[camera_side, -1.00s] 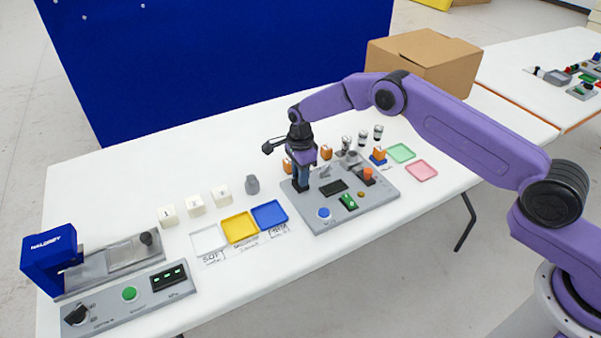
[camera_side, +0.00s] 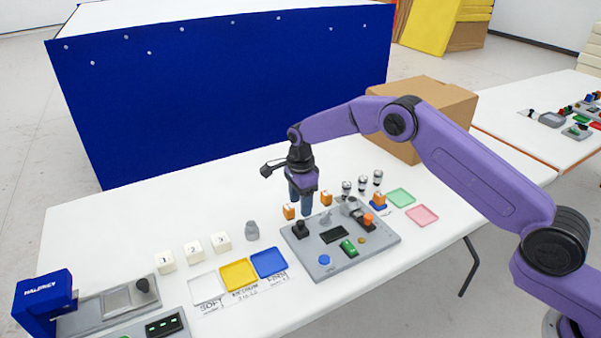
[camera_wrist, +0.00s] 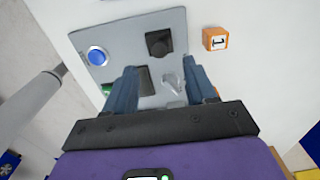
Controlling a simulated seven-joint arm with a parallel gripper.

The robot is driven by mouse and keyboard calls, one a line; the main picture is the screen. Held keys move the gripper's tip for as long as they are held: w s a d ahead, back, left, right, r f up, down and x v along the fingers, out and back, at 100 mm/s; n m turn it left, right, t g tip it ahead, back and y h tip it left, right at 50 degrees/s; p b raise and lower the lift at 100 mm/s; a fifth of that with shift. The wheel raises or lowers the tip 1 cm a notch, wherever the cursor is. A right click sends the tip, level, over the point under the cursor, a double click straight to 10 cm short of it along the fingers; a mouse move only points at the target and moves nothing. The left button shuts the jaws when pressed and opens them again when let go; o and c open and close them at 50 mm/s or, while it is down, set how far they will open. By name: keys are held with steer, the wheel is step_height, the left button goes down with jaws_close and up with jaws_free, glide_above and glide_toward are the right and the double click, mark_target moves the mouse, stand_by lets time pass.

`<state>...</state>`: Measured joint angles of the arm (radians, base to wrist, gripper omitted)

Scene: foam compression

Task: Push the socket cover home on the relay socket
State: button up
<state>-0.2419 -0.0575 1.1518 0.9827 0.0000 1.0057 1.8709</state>
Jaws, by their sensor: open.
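The grey panel (camera_side: 325,262) carries several fittings, and I cannot tell for sure which are the relay socket and its cover. A black square fitting with a rounded top (camera_side: 301,229) is at its back left corner and also shows in the wrist view (camera_wrist: 158,42). An orange-topped dark fitting (camera_side: 367,220) is at the right. My gripper (camera_side: 303,212) is open, pointing down, above the panel's back left edge, behind the black fitting. In the wrist view its blue-grey fingers (camera_wrist: 161,80) are apart with nothing held between them.
The panel also has a blue button (camera_side: 324,260), a green part (camera_side: 348,247) and a grey lever (camera_wrist: 171,82). Orange numbered cubes (camera_side: 289,211) stand behind it. Coloured trays (camera_side: 239,274) lie left, pink and green ones (camera_side: 422,215) right. A cardboard box (camera_side: 425,110) stands behind right.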

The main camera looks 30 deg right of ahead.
step_height(320, 180, up, 10)
steer(key=s+a+r+n, duration=0.1)
steer(key=s+r+n, duration=0.4)
steer(key=s+n, duration=0.45)
steer(key=s+r+n, duration=0.4)
steer(key=s+n, duration=0.2)
steer(key=s, duration=0.6)
steer(key=s+d+n, duration=0.7)
steer(key=s, duration=0.5)
steer(key=s+d+f+n, duration=0.1)
steer(key=s+d+n, duration=0.6)
steer(key=s, duration=0.5)
steer(key=shift+s+f+n, duration=0.2)
steer(key=shift+s+n, duration=0.15)
steer(key=shift+n, duration=0.2)
